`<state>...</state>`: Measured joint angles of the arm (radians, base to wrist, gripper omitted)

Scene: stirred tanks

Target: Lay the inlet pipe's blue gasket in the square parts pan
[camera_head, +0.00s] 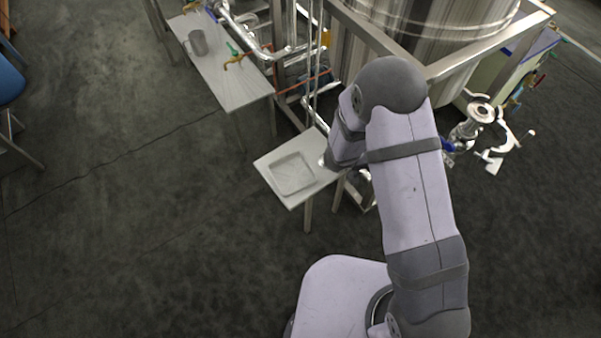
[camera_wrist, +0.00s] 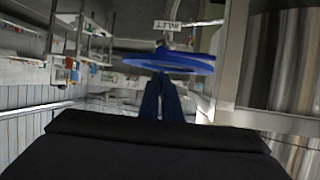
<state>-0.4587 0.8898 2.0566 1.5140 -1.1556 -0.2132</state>
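In the wrist view a flat blue ring-like piece (camera_wrist: 168,63), which looks like the blue gasket, lies at the tips of my gripper (camera_wrist: 162,78), in front of a tag reading INLET (camera_wrist: 167,26). The fingers look dark blue and lie close together. Whether they grip the piece or only reach up to it cannot be told. The square parts pan (camera_head: 292,173) is shallow, grey and empty. It sits on a small light table, left of my wrist.
The small table (camera_head: 268,163) has a narrow rim around the pan. A longer bench (camera_head: 218,70) with a metal mug (camera_head: 198,43) stands further back. The steel tank (camera_head: 440,22) and its frame rise behind my arm. An open clamp (camera_head: 497,152) is at the right.

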